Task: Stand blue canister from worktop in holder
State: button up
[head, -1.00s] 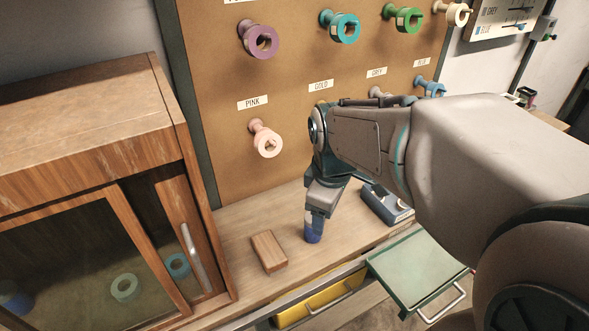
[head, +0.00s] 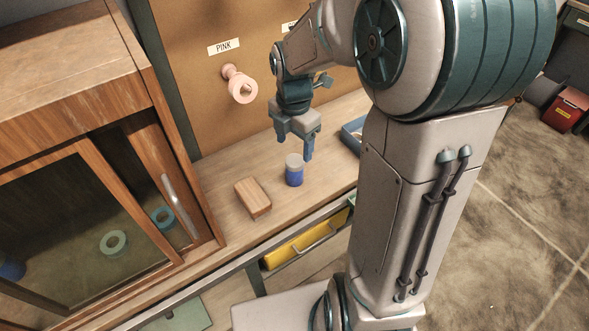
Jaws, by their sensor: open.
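The blue canister (head: 294,175), with a pale grey top, stands upright on the wooden worktop (head: 229,211), just right of a wooden block. My gripper (head: 294,149) is open and empty. Its fingers point down just above and behind the canister, in the picture one to each side of its top. The exact gap between fingers and canister is hard to judge. I cannot make out a holder for the canister in this view; my arm covers much of the right side.
The wooden block (head: 253,197) lies close left of the canister. A blue device (head: 352,134) is partly hidden behind my arm. A cabinet with sliding doors (head: 125,165) stands at left. An open yellow drawer (head: 305,243) is below.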

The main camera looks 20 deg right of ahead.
aim_at(295, 159)
notch_tip(295, 159, down, 9)
jog(key=shift+d+f, duration=0.1)
jog(key=shift+f, duration=0.1)
dwell(0.3)
jog(key=shift+c, duration=0.2)
jog(key=c, duration=1.2)
jog(key=shift+o, duration=0.2)
jog(key=shift+r, duration=0.1)
jog(key=shift+r, duration=0.5)
notch_tip(295, 159, up, 3)
jog(key=shift+w, duration=0.1)
jog(key=s+d+r, duration=0.6)
jog(key=d, duration=0.4)
jog(key=shift+r, duration=0.4)
